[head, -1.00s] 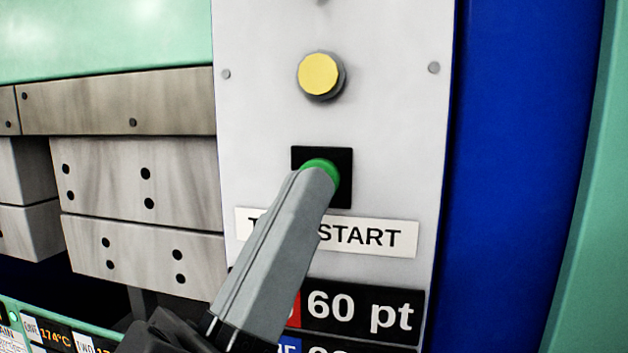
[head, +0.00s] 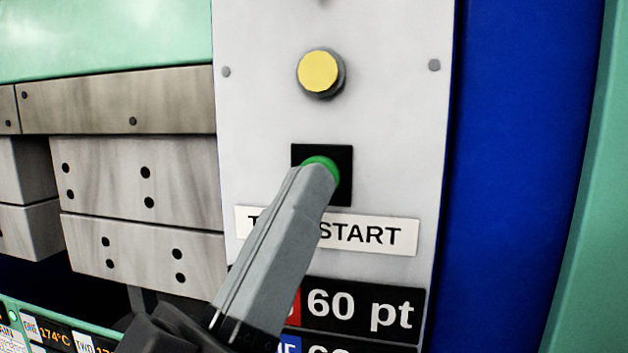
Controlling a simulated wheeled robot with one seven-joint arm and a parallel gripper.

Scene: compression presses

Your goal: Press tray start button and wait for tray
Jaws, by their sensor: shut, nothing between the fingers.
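The green tray start button (head: 325,163) sits in a black square mount on the white control panel (head: 400,130). A white label (head: 375,234) below it reads "START", its first word partly hidden by my gripper. My gripper (head: 315,178) is shut and empty. Its tip lies over the lower part of the button and covers most of it. The tip seems to be at the button, but I cannot tell how far the button is pushed in. No tray is visible.
A yellow button (head: 319,72) is above the green one. A display (head: 365,311) reading "60 pt" is below the label. Metal press plates (head: 140,190) are at the left, and a blue panel (head: 520,180) is at the right.

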